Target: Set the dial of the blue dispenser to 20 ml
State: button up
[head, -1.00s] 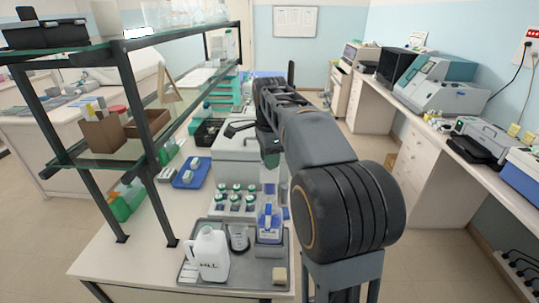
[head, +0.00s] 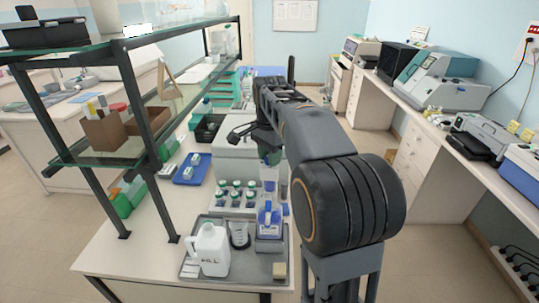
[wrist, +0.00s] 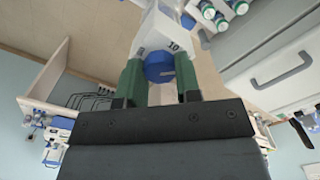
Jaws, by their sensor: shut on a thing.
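In the wrist view, my gripper (wrist: 160,78) has its two green fingers on either side of a round blue dial (wrist: 158,66). The fingers are shut on it. The dial sits on a white dispenser body (wrist: 168,28) that carries the number 10 beside the dial. No other dial number is legible, and the rest of the dispenser is out of frame. In the head view, my gripper (head: 270,158) is small, beyond the green-capped bottles, and partly hidden by my arm; the dial cannot be made out there.
Several green-capped bottles (head: 236,187) stand in a rack, left of my gripper. A grey tray (head: 262,268) in front holds a white jug (head: 209,250) and a blue-and-white bottle (head: 269,222). A glass shelf (head: 110,150) flanks the bench on the left. The floor at right is clear.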

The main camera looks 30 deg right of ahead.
jog(key=o, duration=0.9)
notch_tip(320, 180, up, 14)
jog(key=shift+f+p, duration=0.1)
jog(key=shift+p, duration=0.5)
